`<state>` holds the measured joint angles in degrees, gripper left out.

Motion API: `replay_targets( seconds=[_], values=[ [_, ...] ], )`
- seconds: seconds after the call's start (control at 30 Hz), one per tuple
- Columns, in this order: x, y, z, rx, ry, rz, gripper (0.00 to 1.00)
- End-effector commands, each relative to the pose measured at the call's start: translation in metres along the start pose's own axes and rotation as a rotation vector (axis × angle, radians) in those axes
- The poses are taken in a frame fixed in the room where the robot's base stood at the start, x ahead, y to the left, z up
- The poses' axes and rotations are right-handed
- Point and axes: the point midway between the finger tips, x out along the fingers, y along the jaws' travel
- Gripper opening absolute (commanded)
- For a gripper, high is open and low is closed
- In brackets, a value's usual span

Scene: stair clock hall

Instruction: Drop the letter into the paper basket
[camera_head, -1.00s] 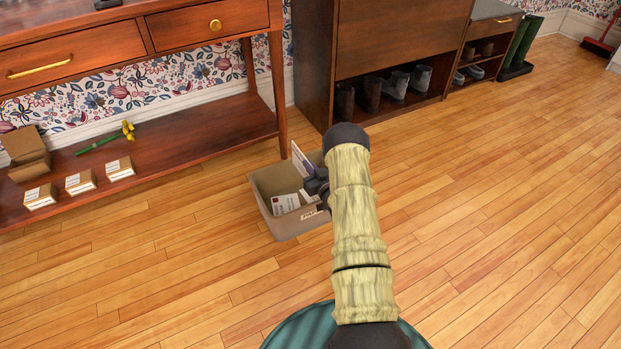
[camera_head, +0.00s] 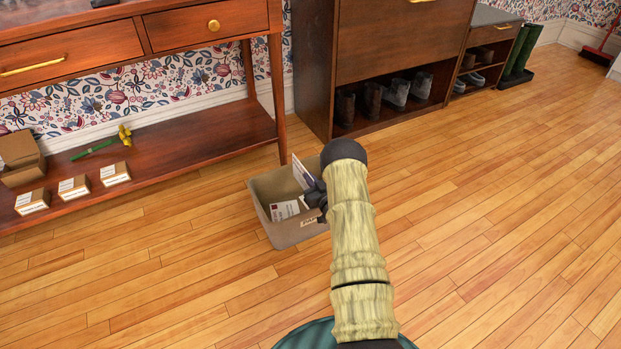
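The paper basket (camera_head: 262,217) is a beige open bin with a small label on its front, standing on the wood floor. A white letter (camera_head: 301,173) stands steeply tilted at the basket's opening, with its top edge above the rim. My gripper (camera_head: 315,194) is at the right side of the opening, against this letter, and appears shut on it. My arm hides most of the fingers and the right part of the basket. Another white envelope (camera_head: 284,209) with a dark reddish mark lies inside the basket.
A shoe cabinet (camera_head: 400,45) stands behind the basket. The floor at right is clear.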

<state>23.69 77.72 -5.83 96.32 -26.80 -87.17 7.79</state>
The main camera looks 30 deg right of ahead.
Motion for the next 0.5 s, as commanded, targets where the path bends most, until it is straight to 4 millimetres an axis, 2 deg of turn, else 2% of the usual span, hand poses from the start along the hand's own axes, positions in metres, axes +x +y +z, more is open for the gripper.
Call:
replay_targets(
  seconds=[0.03,0.13,0.5],
  values=[
    [0.0002,0.0000,0.0100,0.000,0.001,0.000,0.00],
    [0.0004,0.0000,0.0163,-0.001,0.001,0.000,0.00],
    [0.0003,0.0000,0.0184,-0.001,0.001,0.000,0.00]
  ],
)
